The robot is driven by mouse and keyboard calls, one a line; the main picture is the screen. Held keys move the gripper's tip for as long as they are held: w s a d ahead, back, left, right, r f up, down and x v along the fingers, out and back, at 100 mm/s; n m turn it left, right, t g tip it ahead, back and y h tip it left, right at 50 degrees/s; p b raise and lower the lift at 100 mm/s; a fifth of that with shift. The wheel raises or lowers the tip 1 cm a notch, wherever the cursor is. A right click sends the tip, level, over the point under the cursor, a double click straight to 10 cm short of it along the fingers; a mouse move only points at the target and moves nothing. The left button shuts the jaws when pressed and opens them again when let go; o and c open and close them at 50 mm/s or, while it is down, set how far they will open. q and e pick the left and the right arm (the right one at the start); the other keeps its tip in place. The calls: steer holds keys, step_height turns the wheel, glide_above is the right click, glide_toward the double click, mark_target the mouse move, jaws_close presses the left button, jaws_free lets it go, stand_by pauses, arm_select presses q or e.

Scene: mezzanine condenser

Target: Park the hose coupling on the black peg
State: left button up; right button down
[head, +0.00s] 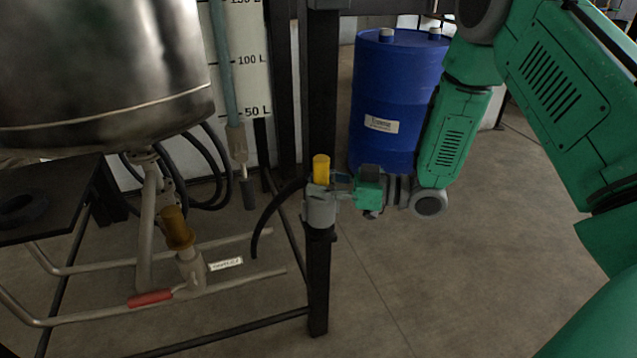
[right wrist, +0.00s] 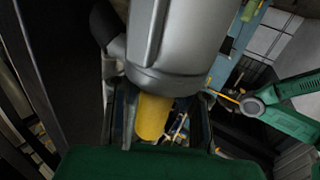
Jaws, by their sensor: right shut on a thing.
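The hose coupling has a grey body (head: 319,208) and a yellow end (head: 321,168) that points up in the head view. A black hose (head: 268,220) curves from it to the left and down. My right gripper (head: 340,186) is shut on the coupling from the right. In the right wrist view the grey body (right wrist: 180,45) and yellow end (right wrist: 153,117) lie at the fingers. The coupling overlaps a black post (head: 319,275) in the head view; I cannot tell whether they touch. I cannot make out the black peg. My left gripper is out of view.
A steel tank (head: 105,75) hangs at the left above pipes with an amber fitting (head: 176,230) and a red handle (head: 150,298). A blue drum (head: 395,95) stands behind my right arm. The floor at lower right of the post is clear.

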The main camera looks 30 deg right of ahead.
steer(key=shift+f+b, duration=0.45)
steer(key=shift+f, duration=0.25)
steer(key=c, duration=1.3)
jaws_free()
steer(key=shift+f, duration=0.1)
steer(key=v, duration=1.2)
steer(key=shift+f, duration=0.1)
